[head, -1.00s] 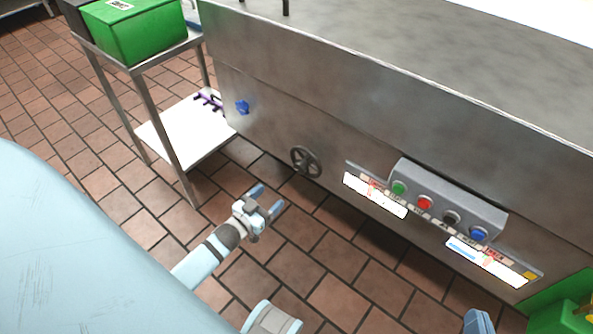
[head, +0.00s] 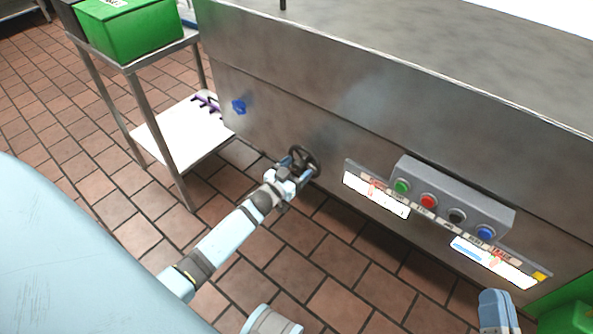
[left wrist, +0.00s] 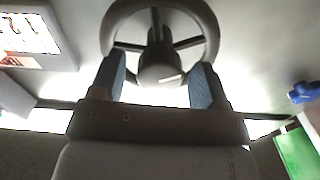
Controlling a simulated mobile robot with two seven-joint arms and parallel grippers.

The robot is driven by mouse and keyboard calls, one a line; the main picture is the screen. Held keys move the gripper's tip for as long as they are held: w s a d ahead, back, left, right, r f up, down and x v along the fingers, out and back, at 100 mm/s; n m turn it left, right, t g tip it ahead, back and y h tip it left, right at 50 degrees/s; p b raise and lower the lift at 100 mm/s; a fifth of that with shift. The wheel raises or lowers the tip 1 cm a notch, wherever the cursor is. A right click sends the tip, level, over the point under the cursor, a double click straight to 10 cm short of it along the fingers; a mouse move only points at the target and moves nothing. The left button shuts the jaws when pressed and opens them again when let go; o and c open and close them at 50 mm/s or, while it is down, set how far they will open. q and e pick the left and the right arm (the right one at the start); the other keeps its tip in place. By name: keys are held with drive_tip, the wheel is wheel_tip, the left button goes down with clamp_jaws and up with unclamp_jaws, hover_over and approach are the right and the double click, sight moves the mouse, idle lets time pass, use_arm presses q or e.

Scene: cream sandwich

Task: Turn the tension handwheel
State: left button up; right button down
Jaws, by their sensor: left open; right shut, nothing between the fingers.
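The tension handwheel (head: 304,158) is a dark spoked wheel on the front of the steel machine. It also shows large at the top of the left wrist view (left wrist: 183,12), with its hub between my fingers in the picture. My left gripper (head: 299,165) is open at the wheel, with one finger at each side of the hub. I cannot tell whether the fingers touch the wheel. In the head view the gripper hides the wheel's lower left part.
A button panel (head: 455,195) with green, red, black and blue buttons juts out right of the wheel. A blue knob (head: 239,107) is on the machine's left. A steel side table (head: 146,92) holds a green bin (head: 130,30).

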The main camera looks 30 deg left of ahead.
drive_tip(key=shift+r, duration=0.15)
use_arm(q)
drive_tip(key=c, duration=0.9)
drive_tip(key=shift+m, duration=0.4)
use_arm(e)
drive_tip(key=shift+w, duration=0.1)
use_arm(q)
drive_tip(key=shift+m+p, duration=0.3)
drive_tip(key=shift+m, duration=1.3)
drive_tip(key=shift+m+p, duration=0.35)
drive_tip(key=shift+m, duration=0.65)
use_arm(e)
drive_tip(key=shift+d+f+g+h, duration=0.2)
drive_tip(key=shift+f+g+h, duration=0.1)
drive_tip(key=shift+f, duration=0.4)
drive_tip(key=shift+d+f+g+h, duration=0.2)
drive_tip(key=shift+f+g, duration=0.1)
drive_tip(key=shift+f, duration=0.35)
